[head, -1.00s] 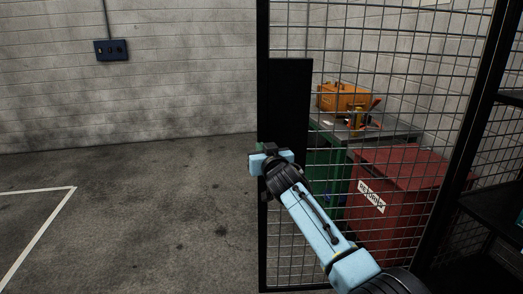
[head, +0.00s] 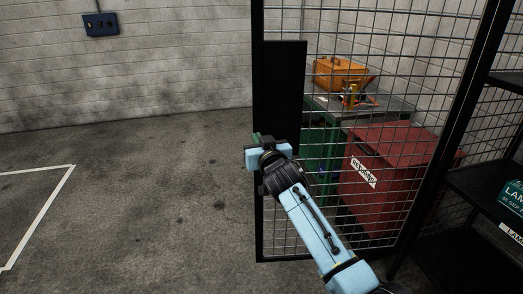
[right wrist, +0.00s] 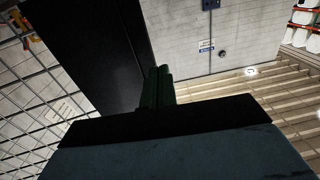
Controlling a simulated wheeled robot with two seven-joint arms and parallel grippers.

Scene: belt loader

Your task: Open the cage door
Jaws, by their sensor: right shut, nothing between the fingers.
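The cage door (head: 256,210) is a wire-mesh panel in a black frame, with a tall black plate (head: 279,90) along its left edge. No post meets that left edge in the head view. My right gripper (head: 256,140) is at the lower part of the plate, by the door's left edge. In the right wrist view its dark green fingers (right wrist: 158,88) are together and empty, beside the edge of the black plate (right wrist: 95,45). I cannot tell whether they touch the door. My left gripper is not in view.
Behind the mesh stand a red bin (head: 385,185), a table with an orange toolbox (head: 340,73), and something green. A black shelf (head: 465,190) with a teal box (head: 513,195) is at right. The floor (head: 150,200) at left is clear, with a white line.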

